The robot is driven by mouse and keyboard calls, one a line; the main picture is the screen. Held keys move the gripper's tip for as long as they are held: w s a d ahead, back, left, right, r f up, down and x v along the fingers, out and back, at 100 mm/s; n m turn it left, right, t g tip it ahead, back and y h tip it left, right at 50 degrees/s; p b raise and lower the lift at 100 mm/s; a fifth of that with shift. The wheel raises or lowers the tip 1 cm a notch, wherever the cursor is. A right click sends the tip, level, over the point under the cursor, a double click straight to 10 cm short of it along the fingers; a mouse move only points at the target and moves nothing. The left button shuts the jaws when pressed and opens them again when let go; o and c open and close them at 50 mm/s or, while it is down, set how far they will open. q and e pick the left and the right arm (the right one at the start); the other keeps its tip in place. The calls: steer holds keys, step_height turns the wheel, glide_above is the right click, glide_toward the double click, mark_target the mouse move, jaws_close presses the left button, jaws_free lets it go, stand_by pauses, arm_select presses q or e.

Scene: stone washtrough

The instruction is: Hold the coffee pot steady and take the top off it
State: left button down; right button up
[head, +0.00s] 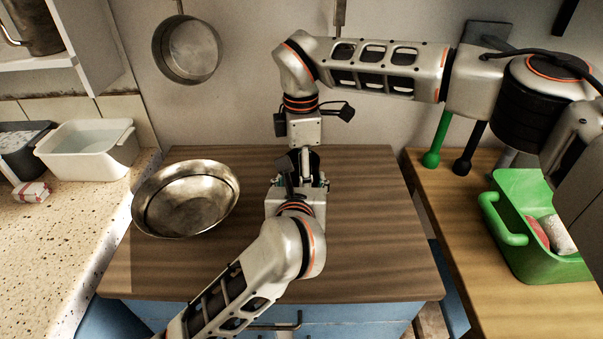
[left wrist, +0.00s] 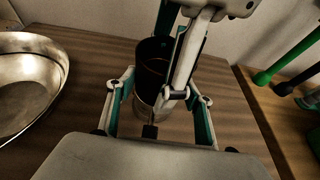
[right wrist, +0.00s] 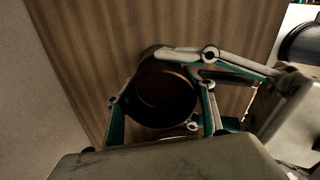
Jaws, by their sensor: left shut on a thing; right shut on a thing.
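The coffee pot (left wrist: 147,112) is between the fingers of my left gripper (left wrist: 160,96), which is shut on its metal lower body. Its dark round top (left wrist: 153,62) sits above that body. In the right wrist view the top (right wrist: 165,98) is seen from above as a dark ring between the fingers of my right gripper (right wrist: 163,82), which is shut on it. In the head view both grippers meet over the wooden counter and hide most of the pot. I cannot tell whether the top and body are apart.
A wide metal bowl (head: 190,223) stands left on the wooden counter (head: 370,215). A white tub (head: 87,160) is on the speckled worktop. A green basket (head: 545,250) stands right. A pan (head: 187,50) hangs on the wall. The counter right of the grippers is clear.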

steer(key=shift+n, duration=0.6)
steer(key=o, duration=1.2)
steer(key=shift+o, duration=0.2)
steer(key=shift+r, duration=2.25)
arm_select(q)
steer(key=c, duration=0.8)
jaws_free()
steer(key=shift+c, duration=0.2)
